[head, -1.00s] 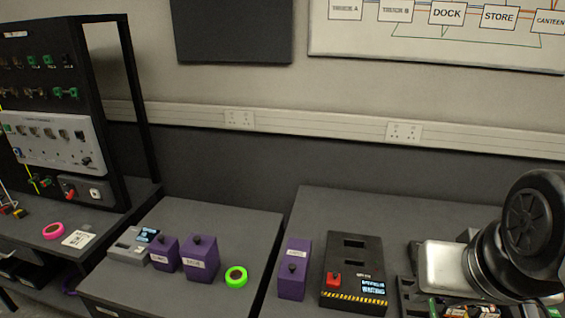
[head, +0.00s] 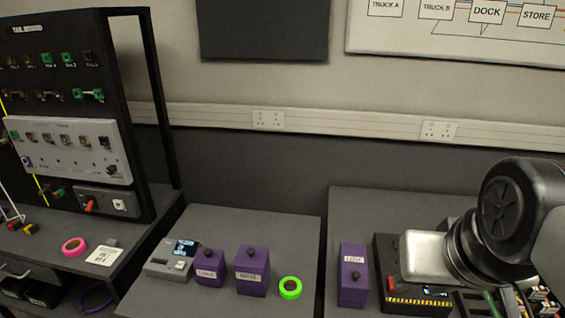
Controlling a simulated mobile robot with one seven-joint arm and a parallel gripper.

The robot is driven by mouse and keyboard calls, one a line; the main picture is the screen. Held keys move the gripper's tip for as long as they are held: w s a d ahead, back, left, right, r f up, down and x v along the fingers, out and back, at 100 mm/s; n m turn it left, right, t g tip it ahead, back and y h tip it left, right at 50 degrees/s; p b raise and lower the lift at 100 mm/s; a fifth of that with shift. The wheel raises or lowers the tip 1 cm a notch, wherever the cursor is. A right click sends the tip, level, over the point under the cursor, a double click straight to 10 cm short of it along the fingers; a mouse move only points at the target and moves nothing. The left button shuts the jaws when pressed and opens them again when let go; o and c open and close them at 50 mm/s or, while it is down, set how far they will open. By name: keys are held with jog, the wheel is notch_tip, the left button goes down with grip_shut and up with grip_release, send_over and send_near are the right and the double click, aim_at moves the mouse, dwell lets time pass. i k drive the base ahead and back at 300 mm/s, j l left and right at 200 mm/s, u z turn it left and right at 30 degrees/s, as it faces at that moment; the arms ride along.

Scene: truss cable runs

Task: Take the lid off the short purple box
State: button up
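A third purple box (head: 353,278) stands on the right table. Their labels are too blurred to read surely. My gripper (head: 428,258) shows only as a silver housing at the end of my black arm, over the right table, well right of the short box. Its fingers cannot be made out.
A grey device with a display (head: 172,258) sits left of the short box. A green tape ring (head: 290,288) lies right of the larger box. A black box with a striped edge (head: 420,299) is partly hidden by my arm. A gap separates the middle and right tables.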

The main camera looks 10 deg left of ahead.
aim_at(206, 257)
jog(key=j, duration=1.2)
jog(key=i+j, duration=0.1)
jog(key=j, duration=1.05)
